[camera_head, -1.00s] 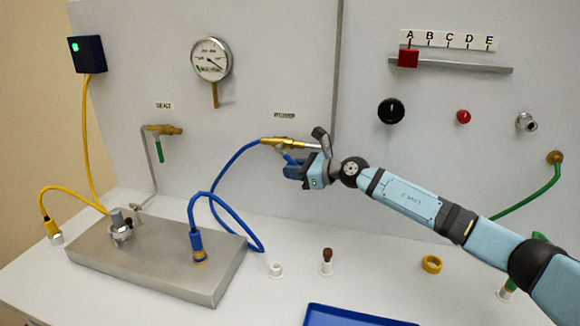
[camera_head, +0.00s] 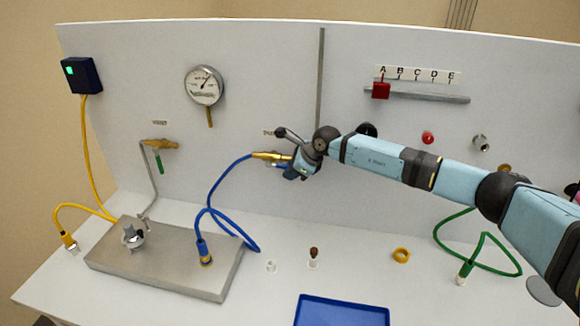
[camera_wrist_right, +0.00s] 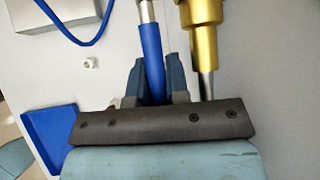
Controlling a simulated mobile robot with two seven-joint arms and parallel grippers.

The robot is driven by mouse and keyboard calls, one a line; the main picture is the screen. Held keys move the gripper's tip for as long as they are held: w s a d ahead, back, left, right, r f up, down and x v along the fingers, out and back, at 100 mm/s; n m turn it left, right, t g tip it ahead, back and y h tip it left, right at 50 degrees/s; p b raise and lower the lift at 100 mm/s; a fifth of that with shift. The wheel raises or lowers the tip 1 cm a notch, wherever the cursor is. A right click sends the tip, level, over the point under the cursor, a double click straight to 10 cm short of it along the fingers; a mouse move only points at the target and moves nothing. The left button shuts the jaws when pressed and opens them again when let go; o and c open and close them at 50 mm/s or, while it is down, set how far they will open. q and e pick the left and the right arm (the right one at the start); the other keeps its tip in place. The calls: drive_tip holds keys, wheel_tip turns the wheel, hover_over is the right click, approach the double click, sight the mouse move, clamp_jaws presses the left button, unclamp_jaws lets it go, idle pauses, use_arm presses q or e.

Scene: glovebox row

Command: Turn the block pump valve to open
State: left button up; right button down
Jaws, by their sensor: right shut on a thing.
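The brass valve (camera_head: 268,156) with a blue lever is on the back panel, at the end of the blue hose. Its label is partly hidden and too small to read. My right gripper (camera_head: 290,170) is at the valve, just below and right of its body. In the right wrist view, my right gripper (camera_wrist_right: 156,82) is shut on the blue lever (camera_wrist_right: 151,50). The lever lies roughly alongside the brass valve body (camera_wrist_right: 202,12), a little apart from it. My left gripper is not in view.
A second brass valve (camera_head: 160,144) with a green lever is to the left. A metal block (camera_head: 170,268) with a grey knob (camera_head: 132,235) stands on the bench. A gauge (camera_head: 203,88) hangs above. A blue tray (camera_head: 342,311) is at the front edge.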

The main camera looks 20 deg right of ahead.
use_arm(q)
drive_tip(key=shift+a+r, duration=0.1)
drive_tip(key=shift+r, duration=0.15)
use_arm(e)
drive_tip(key=shift+d+r, duration=0.1)
drive_tip(key=shift+r, duration=0.1)
drive_tip(key=c, duration=1.1)
unclamp_jaws()
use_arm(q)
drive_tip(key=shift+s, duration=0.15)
use_arm(e)
drive_tip(key=shift+r, duration=0.1)
drive_tip(key=shift+r, duration=0.1)
